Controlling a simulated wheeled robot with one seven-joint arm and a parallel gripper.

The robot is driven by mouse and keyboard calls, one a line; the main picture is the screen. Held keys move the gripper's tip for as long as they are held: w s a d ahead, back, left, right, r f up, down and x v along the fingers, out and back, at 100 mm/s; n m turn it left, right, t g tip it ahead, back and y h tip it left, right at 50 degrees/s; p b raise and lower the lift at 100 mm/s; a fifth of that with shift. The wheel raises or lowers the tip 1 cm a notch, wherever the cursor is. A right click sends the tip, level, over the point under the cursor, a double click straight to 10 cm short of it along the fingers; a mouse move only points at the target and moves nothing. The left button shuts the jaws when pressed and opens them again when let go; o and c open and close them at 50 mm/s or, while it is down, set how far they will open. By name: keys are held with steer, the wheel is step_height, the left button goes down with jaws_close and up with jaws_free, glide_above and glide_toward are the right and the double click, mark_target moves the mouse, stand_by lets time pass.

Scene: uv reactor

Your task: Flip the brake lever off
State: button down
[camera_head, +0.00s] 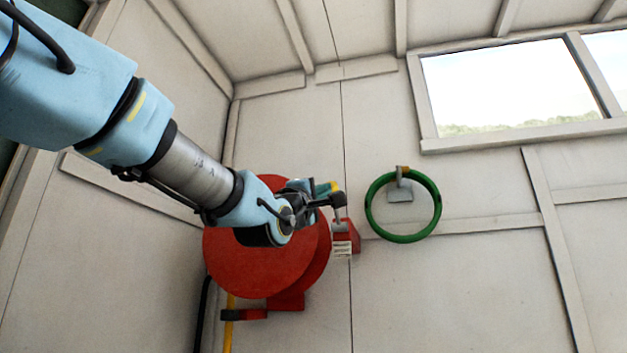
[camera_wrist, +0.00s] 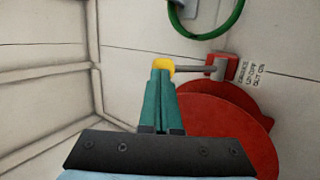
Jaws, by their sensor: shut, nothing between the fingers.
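The brake lever has a yellow knob (camera_wrist: 164,65) on a grey rod that runs to a red bracket (camera_wrist: 222,68) on the wall. In the head view the red bracket (camera_head: 346,237) sits at the right edge of the red drum (camera_head: 262,262), with a white label below it. The knob (camera_head: 334,186) shows there beside my gripper (camera_head: 324,190). In the wrist view my gripper's teal fingers (camera_wrist: 161,76) are shut with nothing between them. Their tips overlap the near side of the knob; I cannot tell if they touch it.
A green ring (camera_head: 436,222) hangs on a grey wall bracket right of the drum. A window (camera_head: 508,84) is at upper right. A red handle (camera_head: 248,314) and a yellow pipe (camera_head: 228,335) are below the drum. The wall to the right is mostly clear.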

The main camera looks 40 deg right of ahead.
steer(key=d+r+y+p, duration=0.1)
steer(key=r+p, duration=0.1)
steer(key=p, duration=0.1)
steer(key=w+d+r+y+p, duration=0.1)
steer(key=r+p, duration=0.1)
steer(key=p, duration=0.1)
steer(key=w+d+r+n+y+p, duration=0.1)
steer(key=r+y+p, duration=0.1)
steer(key=p, duration=0.1)
steer(key=shift+w+d+r+g, duration=0.25)
steer(key=shift+d+g, duration=0.1)
steer(key=shift+g, duration=0.05)
steer(key=shift+w+d+r+p, duration=0.55)
steer(key=shift+w+d+r, duration=0.2)
steer(key=shift+d, duration=0.25)
steer(key=shift+r, duration=0.15)
steer(key=shift+s+a, duration=0.1)
